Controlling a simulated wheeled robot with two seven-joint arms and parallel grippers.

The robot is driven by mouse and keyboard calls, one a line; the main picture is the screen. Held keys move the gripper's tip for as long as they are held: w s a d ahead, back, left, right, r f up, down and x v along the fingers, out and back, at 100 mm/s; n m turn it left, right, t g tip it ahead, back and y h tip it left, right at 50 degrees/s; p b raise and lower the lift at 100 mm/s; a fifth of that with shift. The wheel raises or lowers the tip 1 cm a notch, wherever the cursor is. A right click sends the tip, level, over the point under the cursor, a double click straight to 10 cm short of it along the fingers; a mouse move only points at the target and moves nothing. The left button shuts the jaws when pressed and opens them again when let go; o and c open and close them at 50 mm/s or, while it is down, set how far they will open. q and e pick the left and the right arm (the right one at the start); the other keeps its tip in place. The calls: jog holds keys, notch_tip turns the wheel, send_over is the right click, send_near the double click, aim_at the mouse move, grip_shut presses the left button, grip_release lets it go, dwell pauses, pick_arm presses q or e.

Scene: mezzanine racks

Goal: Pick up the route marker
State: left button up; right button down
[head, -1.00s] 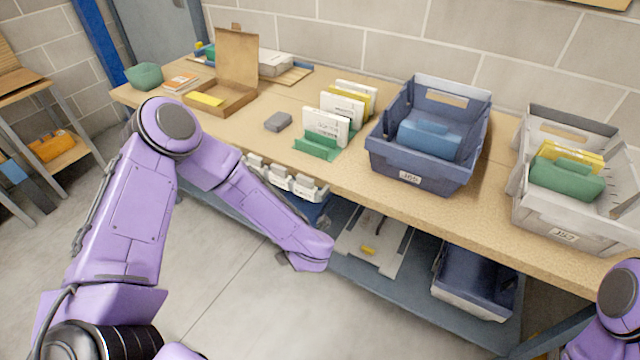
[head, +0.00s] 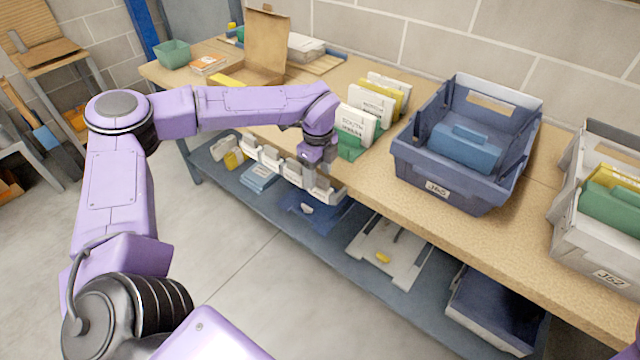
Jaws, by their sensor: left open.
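Several upright cards stand in a green holder (head: 350,148) near the bench's front edge. The front white card (head: 356,123) has dark printing that I cannot read for sure; another white card (head: 372,102) and a yellow card (head: 391,96) stand behind it. I cannot tell for certain which of these is the route marker. My left gripper (head: 319,176) is open and points down, just left of the holder at the bench's front edge. It looks empty, and my wrist hides part of the bench behind it. My right gripper is out of view.
A blue bin (head: 405,165) stands right of the cards, a grey bin (head: 566,235) farther right. An open cardboard box (head: 266,45) is at the back left.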

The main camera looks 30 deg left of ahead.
aim_at(320, 177)
pick_arm(q)
jog(key=f, duration=0.2)
jog(key=w+f, duration=0.1)
jog(key=f, duration=0.2)
jog(key=shift+w+d+p, duration=0.1)
jog(key=shift+w+p, duration=0.05)
jog(key=shift+p, duration=0.2)
jog(key=shift+s+r, duration=0.15)
jog(key=shift+s, duration=0.1)
jog(key=shift+c, duration=1.3)
grip_shut()
